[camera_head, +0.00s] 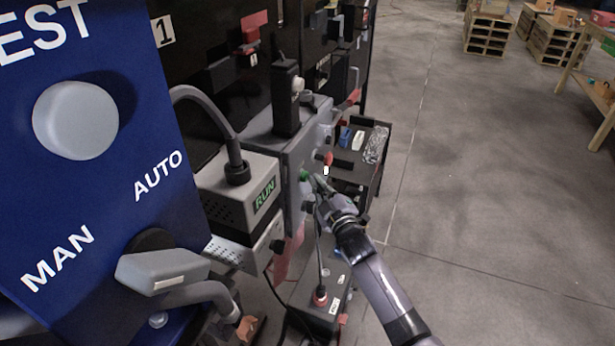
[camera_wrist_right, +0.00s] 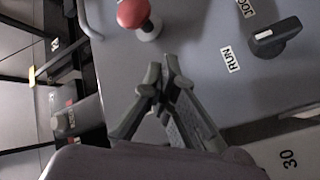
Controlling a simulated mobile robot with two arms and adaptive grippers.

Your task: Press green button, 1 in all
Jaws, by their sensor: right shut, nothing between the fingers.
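The green button (camera_head: 304,175) shows in the head view on the side of a grey control box (camera_head: 295,148). My right gripper (camera_head: 317,183) is shut and empty, with its fingertips right beside the button; I cannot tell whether they touch it. In the right wrist view the closed fingertips (camera_wrist_right: 163,75) point at the grey panel (camera_wrist_right: 200,40), and the green button does not show there. A red button (camera_wrist_right: 135,12) sits on the panel above the fingertips. My left gripper is not in view.
A RUN/JOG selector knob (camera_wrist_right: 277,38) is on the panel to the right. A blue panel (camera_head: 100,180) with a large white button fills the left of the head view. A RUN box (camera_head: 240,190) with a thick cable is beside the control box. Open floor (camera_head: 470,200) lies right.

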